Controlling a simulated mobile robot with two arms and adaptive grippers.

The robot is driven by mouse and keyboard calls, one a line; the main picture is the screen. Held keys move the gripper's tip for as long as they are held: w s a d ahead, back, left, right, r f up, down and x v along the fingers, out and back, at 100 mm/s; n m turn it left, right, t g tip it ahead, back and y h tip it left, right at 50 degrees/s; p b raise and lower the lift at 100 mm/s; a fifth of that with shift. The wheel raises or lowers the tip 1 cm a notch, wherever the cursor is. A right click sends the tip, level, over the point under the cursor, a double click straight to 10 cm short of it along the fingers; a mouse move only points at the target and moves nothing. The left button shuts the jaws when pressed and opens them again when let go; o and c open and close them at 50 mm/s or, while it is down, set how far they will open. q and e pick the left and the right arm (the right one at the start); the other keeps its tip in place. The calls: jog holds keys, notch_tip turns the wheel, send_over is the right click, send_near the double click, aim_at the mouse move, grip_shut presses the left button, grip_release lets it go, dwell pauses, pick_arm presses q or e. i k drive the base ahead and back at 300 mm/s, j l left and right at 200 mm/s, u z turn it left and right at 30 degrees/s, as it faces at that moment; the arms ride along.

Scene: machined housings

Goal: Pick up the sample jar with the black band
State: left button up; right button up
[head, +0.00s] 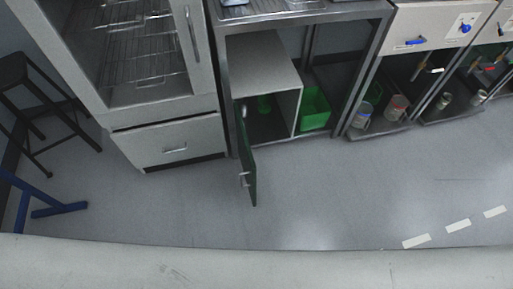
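No jar with a clearly visible black band shows in the head view. Several small containers stand low in the open bays at the right. One is a clear jar with some blue (362,115), and beside it is a jar with a reddish part (396,108). Two smaller pale containers stand farther right, one here (447,99) and one at the far right (479,97). They are too small to tell any bands. Neither of my grippers is in view.
The grey cabinet (262,65) has its dark green door (246,160) swung out over the floor. A green bin (314,109) stands beside it. A drawer unit (172,146) and dark stool (30,95) are left. Grey floor (330,190) in front is clear.

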aim_at(447, 97)
jog(key=i+j+z, duration=0.25)
jog(key=j, duration=0.35)
jog(key=j+z, duration=0.25)
jog(key=j, duration=0.4)
jog(key=z, duration=1.25)
jog(key=i+l+z, duration=0.1)
jog(key=i+z, duration=0.4)
jog(key=i, duration=0.85)
jog(key=i+u, duration=0.15)
jog(key=i, duration=0.35)
jog(key=i+l+u, duration=0.15)
jog(key=i, duration=0.3)
jog(key=i+l+u, duration=0.1)
jog(key=i, duration=0.35)
